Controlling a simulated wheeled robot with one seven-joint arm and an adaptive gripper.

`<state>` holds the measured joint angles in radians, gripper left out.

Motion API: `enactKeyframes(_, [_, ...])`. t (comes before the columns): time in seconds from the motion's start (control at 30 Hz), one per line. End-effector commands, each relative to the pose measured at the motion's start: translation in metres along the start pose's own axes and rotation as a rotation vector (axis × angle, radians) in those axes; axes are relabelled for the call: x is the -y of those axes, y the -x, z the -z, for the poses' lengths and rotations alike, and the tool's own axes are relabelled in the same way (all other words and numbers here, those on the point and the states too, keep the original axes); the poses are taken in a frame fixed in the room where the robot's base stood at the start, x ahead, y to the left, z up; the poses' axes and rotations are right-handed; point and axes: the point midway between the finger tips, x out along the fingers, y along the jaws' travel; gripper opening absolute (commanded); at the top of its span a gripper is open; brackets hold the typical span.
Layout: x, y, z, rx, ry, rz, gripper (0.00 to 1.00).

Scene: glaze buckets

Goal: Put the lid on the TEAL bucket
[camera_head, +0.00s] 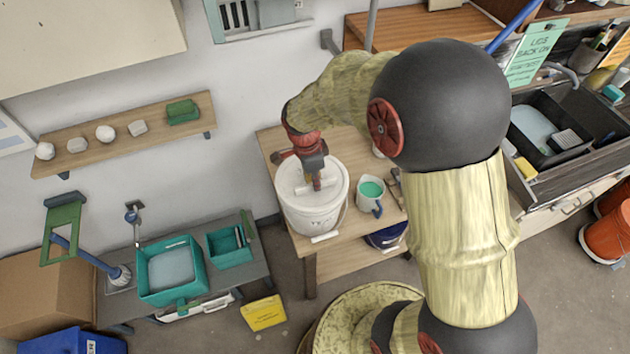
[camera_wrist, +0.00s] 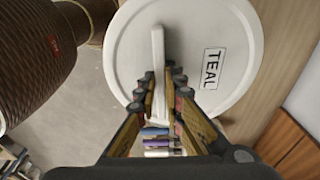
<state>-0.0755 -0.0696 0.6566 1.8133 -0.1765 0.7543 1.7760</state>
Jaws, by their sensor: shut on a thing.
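A round white lid (camera_head: 335,177) with a bar handle lies at the mouth of a white bucket (camera_head: 315,221) on the wooden table. In the wrist view the lid (camera_wrist: 205,35) carries the label "TEAL" (camera_wrist: 211,69). My gripper (camera_head: 317,183) is above the lid with its fingers around the bar. In the wrist view my gripper (camera_wrist: 160,88) is shut on the white handle (camera_wrist: 158,55). The lid covers the bucket's inside. I cannot tell whether the lid is fully seated or slightly raised.
A pale jug of teal glaze (camera_head: 371,190) stands right of the bucket on the table (camera_head: 330,253). A blue bucket (camera_head: 388,237) is on the lower shelf. Teal basins (camera_head: 172,272) stand at the left, and a wall shelf (camera_head: 120,140) is above them. A sink (camera_head: 560,130) is at the right.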

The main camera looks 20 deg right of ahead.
Motion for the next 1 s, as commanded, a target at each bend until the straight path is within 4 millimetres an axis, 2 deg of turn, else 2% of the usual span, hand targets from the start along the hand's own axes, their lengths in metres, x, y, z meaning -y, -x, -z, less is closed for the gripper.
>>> enactKeyframes(0.23, [0.0003, 0.0006, 0.0001, 0.000, 0.000, 0.001, 0.00])
enactKeyframes(0.27, [0.0003, 0.0006, 0.0001, 0.000, 0.000, 0.001, 0.10])
enactKeyframes(0.6, [0.0002, 0.0004, 0.0001, 0.000, 0.000, 0.001, 0.30])
enactKeyframes(0.83, [0.0001, 0.0003, 0.0000, 0.000, 0.000, 0.000, 0.31])
enactKeyframes(1.0, [0.0000, 0.0002, 0.0000, 0.000, 0.000, 0.000, 0.40])
